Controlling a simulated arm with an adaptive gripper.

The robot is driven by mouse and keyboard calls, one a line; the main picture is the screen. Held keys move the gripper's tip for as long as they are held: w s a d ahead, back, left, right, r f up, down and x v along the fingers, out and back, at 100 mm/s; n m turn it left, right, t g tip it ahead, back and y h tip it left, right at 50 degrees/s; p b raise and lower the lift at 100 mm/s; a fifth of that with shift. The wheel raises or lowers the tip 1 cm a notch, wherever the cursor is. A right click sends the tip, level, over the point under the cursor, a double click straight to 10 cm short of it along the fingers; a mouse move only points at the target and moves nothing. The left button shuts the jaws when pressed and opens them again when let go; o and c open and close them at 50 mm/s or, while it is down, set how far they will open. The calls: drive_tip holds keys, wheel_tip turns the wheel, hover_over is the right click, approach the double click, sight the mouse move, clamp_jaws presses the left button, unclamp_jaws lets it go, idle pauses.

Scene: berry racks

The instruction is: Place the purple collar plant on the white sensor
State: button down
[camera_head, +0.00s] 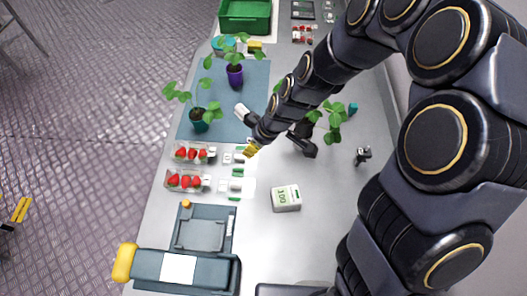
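The plant with the purple pot or collar (235,76) stands upright on the blue-grey mat (224,116), toward its far end. My gripper (252,149) is at the lower left end of my arm, over the near right edge of the mat. It is nearer the camera than the purple plant and apart from it. A white box-shaped device (286,198) with a green-marked display lies on the bench to the lower right of my gripper. I cannot tell whether it is the white sensor.
A plant in a teal pot (200,122) stands on the mat's left side. Another plant (331,122) is partly behind my arm. Strawberry punnets (184,181) line the bench's left edge. A green crate (246,28) is at the far end. A grey machine (186,269) fills the near left.

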sight(284, 198)
drive_tip(key=s+d+n+g, duration=0.1)
drive_tip(key=s+d+n, duration=0.1)
drive_tip(key=n, duration=0.2)
drive_tip(key=s+d+f+n+g, duration=0.1)
drive_tip(key=s+d+n+g, duration=0.1)
drive_tip(key=n, duration=0.3)
drive_tip(key=s+d+n+g, duration=0.2)
drive_tip(key=s+d+n, duration=0.1)
drive_tip(key=d+n, duration=0.1)
drive_tip(key=shift+d+f+n+h, duration=0.15)
drive_tip(key=shift+f+n+h, duration=0.05)
drive_tip(key=shift+n+h, duration=0.25)
drive_tip(key=shift+f, duration=3.7)
drive_tip(key=shift+f, duration=0.15)
drive_tip(key=c, duration=0.8)
unclamp_jaws()
